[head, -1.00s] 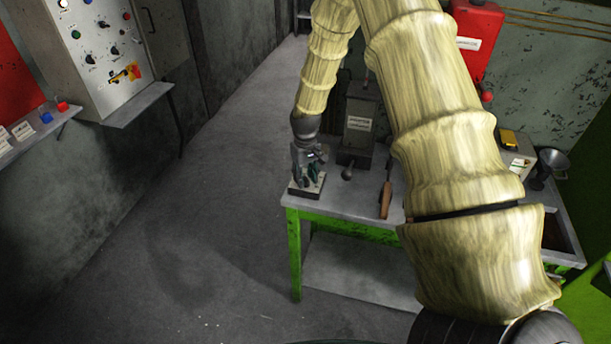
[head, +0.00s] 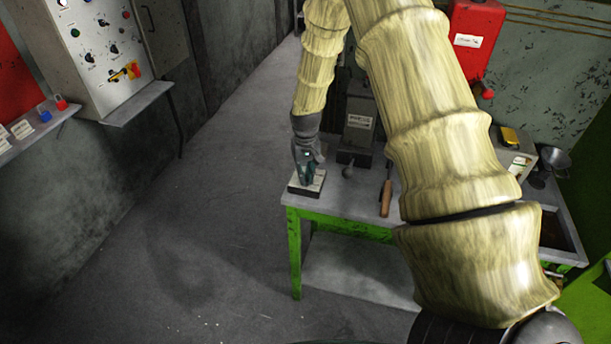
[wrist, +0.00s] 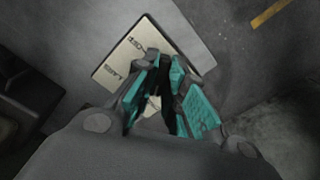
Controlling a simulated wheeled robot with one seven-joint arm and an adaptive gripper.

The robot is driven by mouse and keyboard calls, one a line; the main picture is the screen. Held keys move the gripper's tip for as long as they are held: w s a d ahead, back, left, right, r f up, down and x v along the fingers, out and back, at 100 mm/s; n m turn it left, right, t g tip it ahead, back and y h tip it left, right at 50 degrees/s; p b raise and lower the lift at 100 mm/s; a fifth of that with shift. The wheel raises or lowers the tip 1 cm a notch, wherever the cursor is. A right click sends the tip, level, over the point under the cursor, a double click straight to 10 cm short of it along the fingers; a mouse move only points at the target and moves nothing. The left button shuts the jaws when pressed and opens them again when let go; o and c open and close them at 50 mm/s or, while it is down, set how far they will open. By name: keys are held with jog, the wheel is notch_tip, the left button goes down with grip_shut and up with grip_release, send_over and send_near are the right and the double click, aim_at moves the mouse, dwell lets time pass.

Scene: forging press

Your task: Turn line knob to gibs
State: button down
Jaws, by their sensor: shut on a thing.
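A small pale plate on a dark base (head: 307,187) lies at the left front corner of the green-legged bench. The plate also shows in the wrist view (wrist: 135,66), with dark lettering along its edge, too small and skewed to read surely. My gripper (head: 307,178) points down onto the plate. In the wrist view its teal-padded fingers (wrist: 164,75) are close together over the plate, shut on the line knob. The knob is mostly hidden between the fingers, so its pointing direction cannot be told. A pale patch shows between the pads.
On the bench (head: 345,203), a dark box with a label (head: 360,125) stands behind my gripper. A wooden-handled tool (head: 386,198) lies to the right. A control panel (head: 100,50) hangs at far left. The floor left of the bench is clear.

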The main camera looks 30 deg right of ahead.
aim_at(306, 176)
jog(key=m, duration=0.5)
jog(key=shift+m+b, duration=0.35)
jog(key=shift+m, duration=0.05)
jog(key=shift+r, duration=0.1)
dwell(0.3)
jog(key=c, duration=1.5)
grip_release()
notch_tip(306, 176, up, 12)
jog(key=shift+f, duration=0.1)
